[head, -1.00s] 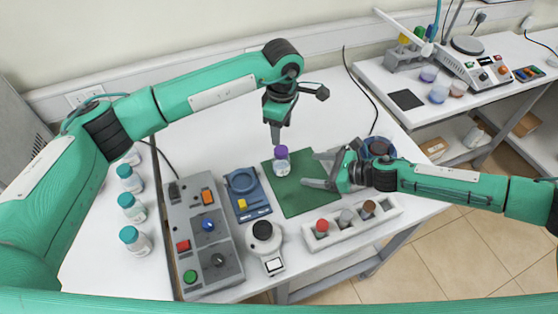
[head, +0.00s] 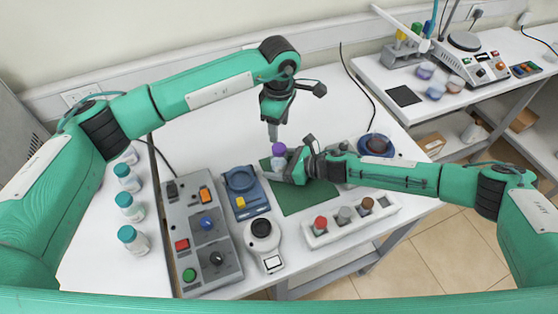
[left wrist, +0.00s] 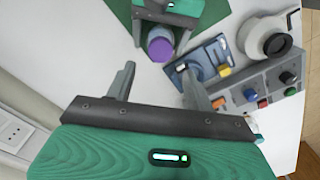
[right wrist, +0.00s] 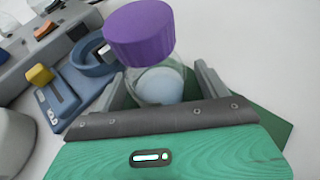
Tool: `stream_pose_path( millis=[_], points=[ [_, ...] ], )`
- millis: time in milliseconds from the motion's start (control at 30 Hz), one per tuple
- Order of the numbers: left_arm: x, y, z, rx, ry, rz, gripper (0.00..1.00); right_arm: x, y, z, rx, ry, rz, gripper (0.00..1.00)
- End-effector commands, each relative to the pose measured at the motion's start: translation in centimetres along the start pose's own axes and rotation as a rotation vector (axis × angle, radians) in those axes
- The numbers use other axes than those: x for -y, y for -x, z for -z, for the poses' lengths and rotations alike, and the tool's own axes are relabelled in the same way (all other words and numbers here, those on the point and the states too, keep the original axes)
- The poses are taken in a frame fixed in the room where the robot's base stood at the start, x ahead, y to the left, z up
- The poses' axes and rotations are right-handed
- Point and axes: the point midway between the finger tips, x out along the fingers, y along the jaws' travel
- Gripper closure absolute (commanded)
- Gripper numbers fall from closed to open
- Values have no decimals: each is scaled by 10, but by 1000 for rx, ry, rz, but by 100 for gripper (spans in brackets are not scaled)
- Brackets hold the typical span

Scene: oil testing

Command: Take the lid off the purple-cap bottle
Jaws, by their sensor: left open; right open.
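The purple-cap bottle stands upright on the green mat (head: 300,197), with its purple cap (head: 279,149) on it. In the right wrist view the cap (right wrist: 139,33) sits on the clear glass body (right wrist: 160,82), which holds something pale. My right gripper (head: 283,168) is open, its fingers on either side of the bottle body, below the cap; contact cannot be told. It also shows in the left wrist view around the bottle (left wrist: 160,45). My left gripper (head: 273,136) is open and empty, pointing down just above and behind the cap.
A grey control box (head: 205,245), a blue device (head: 241,190) and a white round instrument (head: 262,235) stand left of the mat. A white rack (head: 350,222) with several capped vials is in front. Several teal-capped bottles (head: 132,208) stand far left.

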Motion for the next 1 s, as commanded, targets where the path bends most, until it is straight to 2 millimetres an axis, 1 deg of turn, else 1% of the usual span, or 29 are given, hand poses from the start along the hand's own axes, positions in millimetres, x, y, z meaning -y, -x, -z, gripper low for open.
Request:
stream_pose_path(
  millis=[100,133,267,300,367,400,467,500,533,633,733,867,1000],
  points=[
    [0,0,0,0,0,0,46,0,0,0,0,0,0,24],
    [0,0,0,0,0,0,46,0,0,0,0,0,0,26],
    [0,0,0,0,0,0,46,0,0,0,0,0,0,52],
    [0,0,0,0,0,0,46,0,0,0,0,0,0,60],
    [0,0,0,0,0,0,46,0,0,0,0,0,0,71],
    [0,0,0,0,0,0,46,0,0,0,0,0,0,79],
    [0,0,0,0,0,0,46,0,0,0,0,0,0,91],
    [0,0,0,0,0,0,40,0,0,0,0,0,0,91],
    [0,0,0,0,1,0,39,0,0,0,0,0,0,91],
    [0,1,0,0,25,0,39,0,0,0,0,0,0,91],
    [0,5,0,1,97,-1,39,0,0,0,0,0,0,91],
    [-1,12,0,1,264,-2,39,0,0,0,0,0,0,91],
    [-1,22,1,0,487,-2,39,0,0,0,0,0,0,91]
  ],
)
